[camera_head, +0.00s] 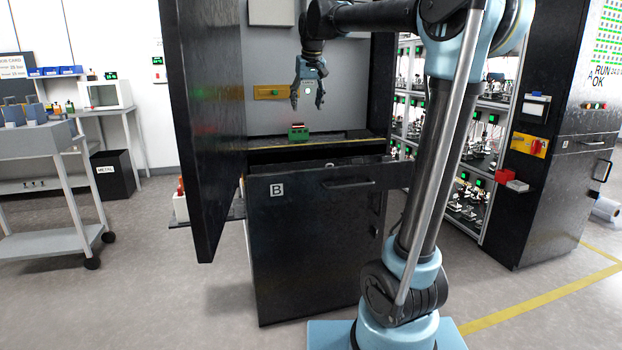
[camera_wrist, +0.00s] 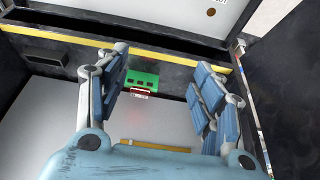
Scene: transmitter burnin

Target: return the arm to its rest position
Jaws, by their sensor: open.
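My arm rises from the blue base at the right in the head view and bends over into the open black cabinet marked B (camera_head: 310,250). My gripper (camera_head: 307,104) hangs inside the cabinet opening, fingers pointing down and apart, with nothing between them. Below it, a small green block (camera_head: 298,133) sits on the ledge, apart from the fingertips. In the wrist view my gripper (camera_wrist: 165,85) shows its two blue-padded fingers spread wide. The green block (camera_wrist: 142,80) with a red and white part lies beyond them, nearer the left finger in the picture.
The cabinet's tall black door (camera_head: 205,120) stands open at the left of my gripper. The cabinet's right side wall (camera_head: 381,85) is close on the other side. A grey cart (camera_head: 45,245) stands far left, and a second black cabinet (camera_head: 550,160) at right. Open floor lies at front left.

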